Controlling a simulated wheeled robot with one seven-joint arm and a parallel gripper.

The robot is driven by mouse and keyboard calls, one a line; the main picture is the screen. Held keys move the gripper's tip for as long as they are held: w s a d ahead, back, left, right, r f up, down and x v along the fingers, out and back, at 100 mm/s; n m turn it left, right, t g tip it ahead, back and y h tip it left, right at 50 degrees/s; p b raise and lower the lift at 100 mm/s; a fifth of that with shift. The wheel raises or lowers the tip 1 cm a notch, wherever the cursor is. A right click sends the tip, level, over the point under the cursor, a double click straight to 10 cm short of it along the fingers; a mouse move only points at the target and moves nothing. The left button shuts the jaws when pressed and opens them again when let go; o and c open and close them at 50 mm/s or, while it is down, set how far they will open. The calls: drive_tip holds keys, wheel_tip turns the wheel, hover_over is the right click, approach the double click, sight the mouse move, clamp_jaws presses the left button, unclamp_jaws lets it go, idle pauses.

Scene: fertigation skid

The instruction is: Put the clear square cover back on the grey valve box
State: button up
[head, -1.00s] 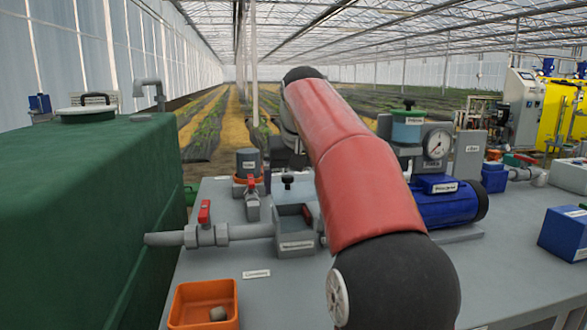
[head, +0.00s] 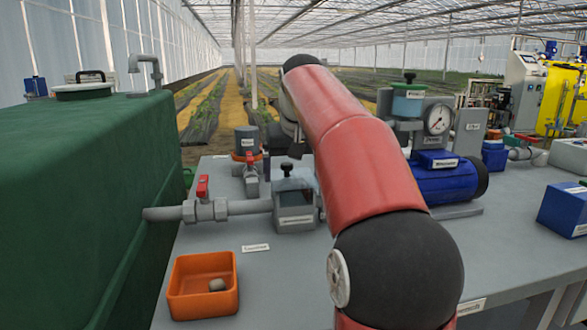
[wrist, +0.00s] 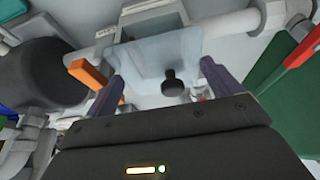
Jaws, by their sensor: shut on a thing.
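The clear square cover (wrist: 145,62) with a black knob (wrist: 172,82) is between the two fingers of my gripper (wrist: 163,72) in the wrist view. The fingers are shut on it at its opposite sides. In the head view the cover's knob (head: 286,169) shows just above the grey valve box (head: 295,222), and the clear plate looks over the box top. I cannot tell whether the plate touches the rim. In the wrist view part of the box (wrist: 150,18) shows beyond the cover. My red arm hides part of the area right of the box.
A grey pipe with a red-handled valve (head: 203,190) joins the box on the left, beside the green tank (head: 70,190). An orange tray (head: 203,287) with a grey piece stands in front. A blue pump motor (head: 452,180) is on the right.

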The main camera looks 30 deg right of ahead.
drive_tip(key=shift+f+b, duration=0.3)
drive_tip(key=shift+f, duration=0.15)
drive_tip(key=o, duration=0.7)
drive_tip(key=shift+o, duration=0.2)
